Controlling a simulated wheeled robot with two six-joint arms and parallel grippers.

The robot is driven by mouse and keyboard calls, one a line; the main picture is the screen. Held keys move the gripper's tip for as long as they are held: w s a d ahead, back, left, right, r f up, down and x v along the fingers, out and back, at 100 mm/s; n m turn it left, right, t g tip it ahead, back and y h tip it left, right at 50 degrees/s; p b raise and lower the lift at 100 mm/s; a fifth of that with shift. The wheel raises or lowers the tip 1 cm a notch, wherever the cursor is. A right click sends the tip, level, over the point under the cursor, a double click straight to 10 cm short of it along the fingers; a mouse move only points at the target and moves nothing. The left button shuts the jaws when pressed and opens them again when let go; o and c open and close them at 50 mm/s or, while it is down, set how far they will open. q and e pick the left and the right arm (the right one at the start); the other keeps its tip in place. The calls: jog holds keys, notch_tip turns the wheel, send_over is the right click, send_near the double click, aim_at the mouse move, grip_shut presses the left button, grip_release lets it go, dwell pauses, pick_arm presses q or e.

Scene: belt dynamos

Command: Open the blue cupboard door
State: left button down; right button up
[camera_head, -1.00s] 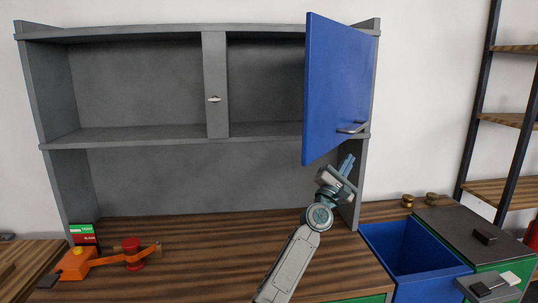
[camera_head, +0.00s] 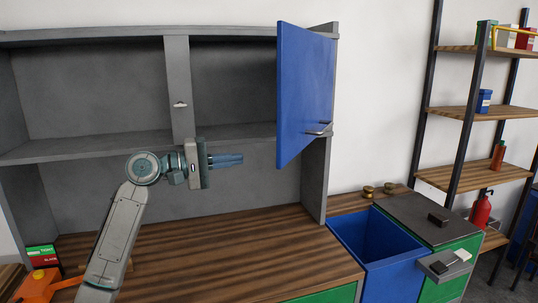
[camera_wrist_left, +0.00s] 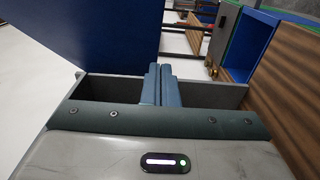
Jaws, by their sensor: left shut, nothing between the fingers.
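The blue cupboard door (camera_head: 303,90) stands swung open at the right of the grey cupboard, hinged at its right side. Its handle (camera_head: 319,129) is near the door's lower right in the head view. My left gripper (camera_head: 241,159) is shut and empty, pointing right, below and to the left of the door. It does not touch the door. In the left wrist view the shut fingers (camera_wrist_left: 159,85) show in the middle, with the blue door (camera_wrist_left: 105,35) at upper left. My right gripper is not in view.
The grey cupboard (camera_head: 179,88) has an open compartment behind the door. The wooden worktop (camera_head: 220,260) below is mostly clear.

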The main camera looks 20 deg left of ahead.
pick_arm(q)
jog(key=w+d+p, duration=0.3)
jog(key=d+p, duration=0.1)
jog(key=d, duration=0.5)
jog(key=shift+w+d+p, duration=0.2)
jog(key=shift+p, duration=0.2)
jog(key=shift+w, duration=0.1)
